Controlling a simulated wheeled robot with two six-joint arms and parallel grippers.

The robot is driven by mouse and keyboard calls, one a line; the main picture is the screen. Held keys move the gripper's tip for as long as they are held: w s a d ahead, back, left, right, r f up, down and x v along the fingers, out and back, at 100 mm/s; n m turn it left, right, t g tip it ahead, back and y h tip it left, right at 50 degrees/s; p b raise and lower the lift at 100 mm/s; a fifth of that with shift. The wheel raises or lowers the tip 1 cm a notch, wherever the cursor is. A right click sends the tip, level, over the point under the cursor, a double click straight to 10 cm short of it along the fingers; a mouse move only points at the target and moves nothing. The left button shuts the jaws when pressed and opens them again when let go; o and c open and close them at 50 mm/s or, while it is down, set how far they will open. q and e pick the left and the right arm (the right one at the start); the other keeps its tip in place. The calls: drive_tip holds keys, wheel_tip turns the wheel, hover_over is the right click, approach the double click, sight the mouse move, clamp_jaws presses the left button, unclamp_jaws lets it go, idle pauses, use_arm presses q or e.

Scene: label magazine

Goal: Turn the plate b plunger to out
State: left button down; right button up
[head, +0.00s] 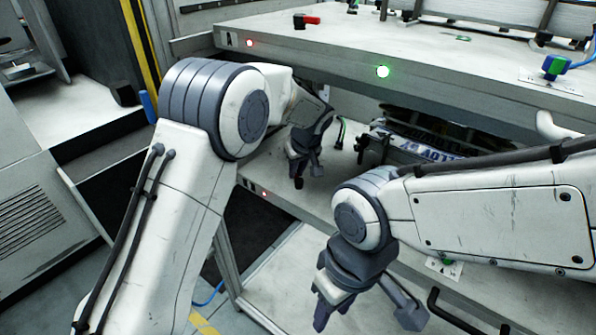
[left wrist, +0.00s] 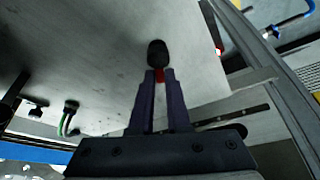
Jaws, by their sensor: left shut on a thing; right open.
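A plunger with a black knob (left wrist: 157,53) and a red collar stands on the pale plate in the left wrist view. My left gripper (left wrist: 159,76) is shut on it, with the fingertips at the red part just below the knob. In the head view my left gripper (head: 304,172) is over the lower shelf (head: 283,200), and the held plunger cannot be made out there. My right gripper (head: 366,308) is open and empty, in front of the lower shelf.
The upper shelf (head: 330,48) overhangs my left gripper and bears another black and red plunger (head: 306,20). A printed stack (head: 430,148) sits on the lower shelf, right of my left gripper.

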sight(298, 177)
use_arm(q)
drive_tip(key=c, duration=0.9)
unclamp_jaws()
drive_tip(key=shift+s+r, duration=0.2)
drive_tip(key=shift+r, duration=0.35)
drive_tip(key=shift+s+d+r, duration=0.25)
drive_tip(key=shift+s+r, duration=0.15)
drive_tip(key=shift+s, duration=0.1)
drive_tip(key=shift+s+d+r, duration=0.25)
drive_tip(key=shift+s+r, duration=0.15)
drive_tip(key=shift+s, duration=0.1)
drive_tip(key=s+d, duration=0.1)
drive_tip(key=s, duration=0.2)
drive_tip(key=s+d+b, duration=0.1)
drive_tip(key=s+d, duration=0.1)
drive_tip(key=s, duration=0.1)
drive_tip(key=s+d, duration=0.1)
drive_tip(key=s, duration=0.2)
drive_tip(key=shift+s+d+b, duration=0.25)
drive_tip(key=shift+s+b, duration=0.1)
drive_tip(key=shift+b, duration=0.05)
